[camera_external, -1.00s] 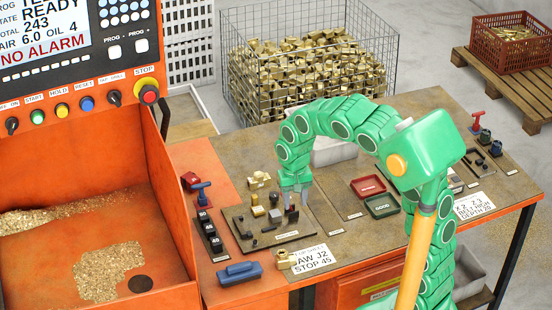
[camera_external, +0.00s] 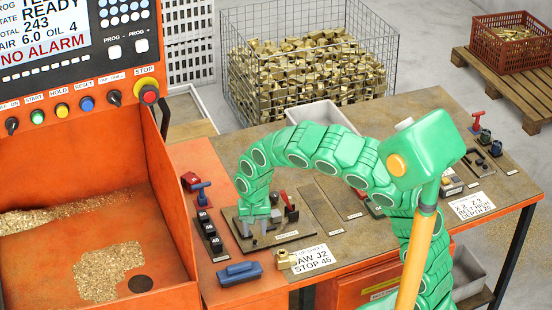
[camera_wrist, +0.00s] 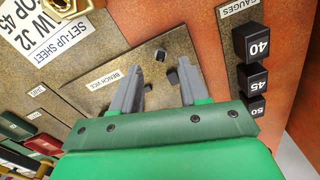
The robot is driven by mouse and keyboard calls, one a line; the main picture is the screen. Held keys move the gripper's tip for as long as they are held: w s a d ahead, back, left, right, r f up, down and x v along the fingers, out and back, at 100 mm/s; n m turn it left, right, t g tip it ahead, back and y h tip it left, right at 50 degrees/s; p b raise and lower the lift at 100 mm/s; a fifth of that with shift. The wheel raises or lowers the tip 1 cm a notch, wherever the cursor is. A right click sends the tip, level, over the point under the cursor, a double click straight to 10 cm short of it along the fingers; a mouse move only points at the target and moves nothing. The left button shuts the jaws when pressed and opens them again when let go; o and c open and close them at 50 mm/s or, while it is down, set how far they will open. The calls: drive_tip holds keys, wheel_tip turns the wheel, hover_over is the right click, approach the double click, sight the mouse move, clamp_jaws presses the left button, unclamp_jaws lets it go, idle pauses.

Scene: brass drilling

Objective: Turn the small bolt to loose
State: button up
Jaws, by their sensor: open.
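My gripper (camera_wrist: 155,75) is open over the bench vice plate (camera_wrist: 100,92), its two grey fingers apart. In the wrist view a small dark piece (camera_wrist: 162,55) lies just past and between the fingertips. It may be the small bolt, but it is too small to be sure. Another small dark piece (camera_wrist: 147,87) shows between the fingers, near the left one. Neither piece is gripped. In the external view my gripper (camera_external: 259,230) is low over the left part of the plate and hides most of what stands there.
A red-handled piece (camera_external: 284,197) and dark blocks stand just right of my gripper. The set-up sheet (camera_external: 312,260) and a brass part (camera_external: 286,259) lie nearby.

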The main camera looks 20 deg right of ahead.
sight(255, 242)
drive_tip(key=shift+f, duration=2.1)
clamp_jaws()
